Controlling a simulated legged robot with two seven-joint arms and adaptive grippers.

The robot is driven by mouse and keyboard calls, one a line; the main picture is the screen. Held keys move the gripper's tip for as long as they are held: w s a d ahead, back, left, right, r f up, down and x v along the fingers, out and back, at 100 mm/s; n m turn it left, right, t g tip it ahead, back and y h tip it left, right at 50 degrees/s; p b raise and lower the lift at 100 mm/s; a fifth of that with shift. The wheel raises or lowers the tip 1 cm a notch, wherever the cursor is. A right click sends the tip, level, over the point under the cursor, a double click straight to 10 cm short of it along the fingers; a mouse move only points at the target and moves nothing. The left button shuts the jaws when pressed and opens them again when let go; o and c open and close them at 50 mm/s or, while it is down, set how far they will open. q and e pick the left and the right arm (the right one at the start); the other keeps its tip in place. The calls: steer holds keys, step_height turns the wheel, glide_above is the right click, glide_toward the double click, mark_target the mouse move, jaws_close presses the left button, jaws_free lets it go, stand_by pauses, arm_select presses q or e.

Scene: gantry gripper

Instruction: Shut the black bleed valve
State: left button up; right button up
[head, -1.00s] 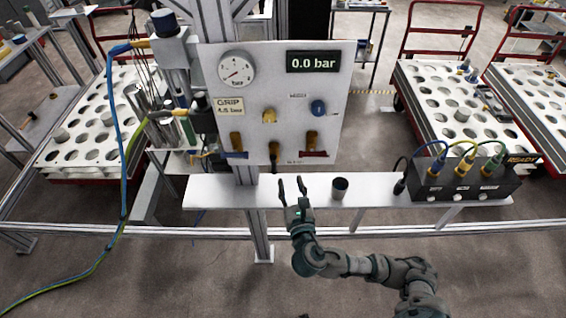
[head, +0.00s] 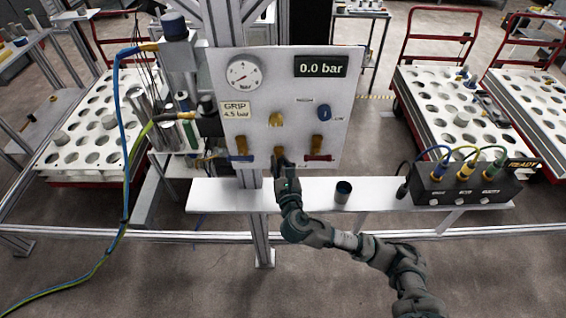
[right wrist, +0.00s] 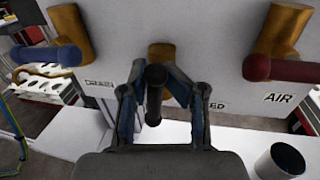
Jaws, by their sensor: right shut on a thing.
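The black bleed valve (right wrist: 155,95) is at the bottom middle of the white panel, with its black handle between my right fingers in the right wrist view. The handle sticks out toward the wrist camera and hangs down from a brass body (right wrist: 160,52). In the head view the brass body (head: 279,151) shows just above my gripper, which hides most of the handle. My right gripper (head: 283,163) is shut on the handle; it also shows in the right wrist view (right wrist: 162,92). My left gripper is not in view.
A blue-handled valve (right wrist: 55,55) stands left of the black one and a red-handled valve (right wrist: 285,69) right, both close to my gripper. The display (head: 320,66) reads 0.0 bar.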

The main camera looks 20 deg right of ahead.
steer(key=shift+s+a, duration=0.15)
steer(key=shift+a, duration=0.5)
jaws_close()
steer(key=shift+d, duration=0.35)
steer(key=shift+f, duration=0.1)
steer(key=m, duration=0.4)
steer(key=shift+d+f+t, duration=0.25)
steer(key=shift+d+t, duration=0.05)
steer(key=shift+s+d+f+m, duration=0.1)
steer(key=shift+d+m, duration=0.05)
steer(key=shift+m, duration=0.95)
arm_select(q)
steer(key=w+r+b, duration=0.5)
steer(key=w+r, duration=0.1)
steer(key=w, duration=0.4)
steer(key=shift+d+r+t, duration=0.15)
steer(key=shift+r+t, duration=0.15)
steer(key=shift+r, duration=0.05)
arm_select(e)
steer(key=shift+s+d+f+m+t+h, duration=0.25)
steer(key=shift+m+h, duration=0.4)
steer(key=shift+m, duration=1.7)
steer(key=shift+w+d+f+m+h, duration=0.25)
steer(key=shift+m+h, duration=0.45)
steer(key=shift+m, duration=1.7)
steer(key=shift+s+f+m+t+h, duration=0.15)
steer(key=shift+f+m+h, duration=0.35)
steer(key=shift+m, duration=1.85)
